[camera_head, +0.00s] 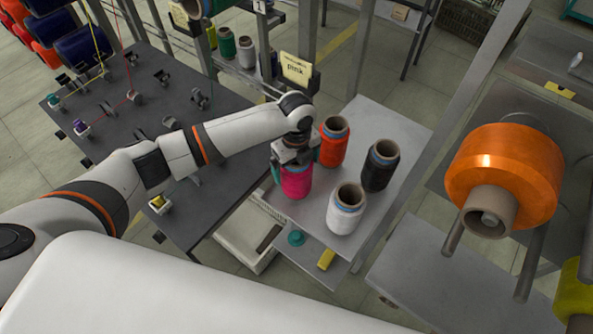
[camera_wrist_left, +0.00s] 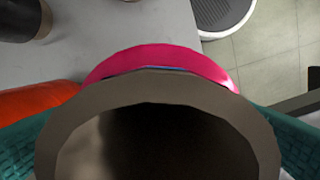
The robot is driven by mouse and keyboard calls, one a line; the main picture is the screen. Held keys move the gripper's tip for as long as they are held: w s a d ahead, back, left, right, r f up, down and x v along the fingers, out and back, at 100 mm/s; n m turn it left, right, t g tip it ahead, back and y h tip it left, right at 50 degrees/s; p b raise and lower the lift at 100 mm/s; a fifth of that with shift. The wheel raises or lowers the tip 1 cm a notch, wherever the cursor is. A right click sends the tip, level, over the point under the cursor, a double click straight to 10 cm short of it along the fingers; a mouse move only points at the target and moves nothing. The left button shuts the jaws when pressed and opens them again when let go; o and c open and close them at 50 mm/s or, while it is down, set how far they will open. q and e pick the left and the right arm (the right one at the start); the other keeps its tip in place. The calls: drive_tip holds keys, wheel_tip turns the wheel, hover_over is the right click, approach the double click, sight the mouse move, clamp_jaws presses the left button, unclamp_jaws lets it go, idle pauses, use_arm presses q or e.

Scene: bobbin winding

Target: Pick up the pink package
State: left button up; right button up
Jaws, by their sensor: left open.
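The pink package (camera_head: 296,184) is a pink spool that stands upright on the grey shelf (camera_head: 352,113), at its left edge. My left gripper (camera_head: 295,163) is right over its top, pointing down. In the left wrist view the pink winding (camera_wrist_left: 160,57) shows behind the large brown core tube (camera_wrist_left: 150,88). A teal finger pad shows on each side of the tube, so the open jaws straddle it. I cannot tell whether the pads touch it. The arm hides the spool's top in the head view. My right gripper is not in view.
Orange (camera_head: 333,143), black (camera_head: 378,167) and white (camera_head: 346,209) spools stand close by on the same shelf. A sign reading pink (camera_head: 297,69) is on a post behind. A dark table (camera_head: 120,125) with small fittings is at left. A big orange spool (camera_head: 505,175) hangs at right.

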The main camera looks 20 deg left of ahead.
use_arm(q)
drive_tip(key=shift+f, duration=0.2)
drive_tip(key=c, duration=1.1)
drive_tip(key=shift+r, duration=0.15)
